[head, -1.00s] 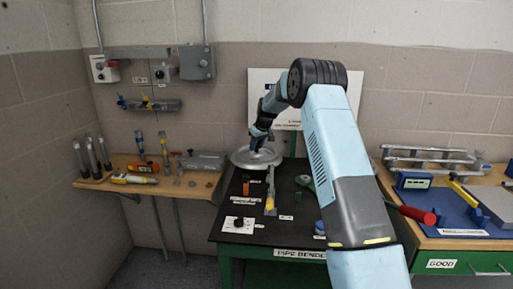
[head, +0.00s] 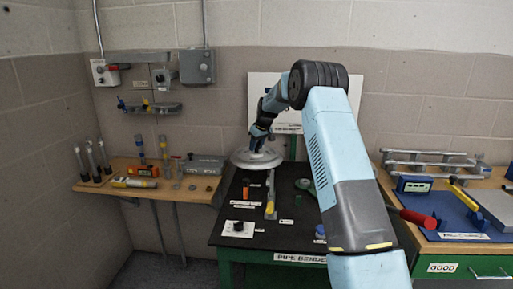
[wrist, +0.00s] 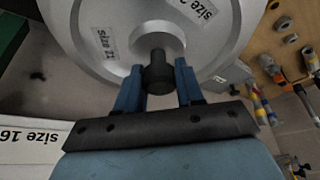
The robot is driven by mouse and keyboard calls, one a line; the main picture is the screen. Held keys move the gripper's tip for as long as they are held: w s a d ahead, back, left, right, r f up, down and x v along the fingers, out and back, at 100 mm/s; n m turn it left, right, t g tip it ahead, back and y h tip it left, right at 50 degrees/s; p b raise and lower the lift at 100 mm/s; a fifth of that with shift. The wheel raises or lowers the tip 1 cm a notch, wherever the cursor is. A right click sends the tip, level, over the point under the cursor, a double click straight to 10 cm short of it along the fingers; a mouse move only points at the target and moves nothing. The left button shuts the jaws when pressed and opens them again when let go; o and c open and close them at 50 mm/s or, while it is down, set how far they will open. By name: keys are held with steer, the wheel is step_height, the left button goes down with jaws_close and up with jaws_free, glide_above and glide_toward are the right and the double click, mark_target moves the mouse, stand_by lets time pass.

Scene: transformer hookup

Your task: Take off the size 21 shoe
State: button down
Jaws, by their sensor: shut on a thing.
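The size 21 shoe (head: 240,160) is a round grey metal disc at the back left of the black pipe bender table (head: 290,222). In the wrist view the shoe (wrist: 90,62) fills the top, with a "size 21" label on its face and another, partly cut-off label at upper right. A dark knob (wrist: 158,72) stands at its centre. My gripper (wrist: 158,78) is shut on this knob, one blue finger on each side. In the head view my gripper (head: 258,146) reaches down onto the disc; its fingertips are too small to make out there.
A wooden shelf (head: 190,190) with tools and fittings is at left. A yellow-handled tool (head: 270,207) and small parts lie on the black table. A white board (head: 262,90) stands behind. A wooden bench (head: 460,248) with a blue mat and red-handled tool is at right.

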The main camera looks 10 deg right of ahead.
steer(key=shift+r, duration=0.15)
steer(key=shift+r, duration=2.5)
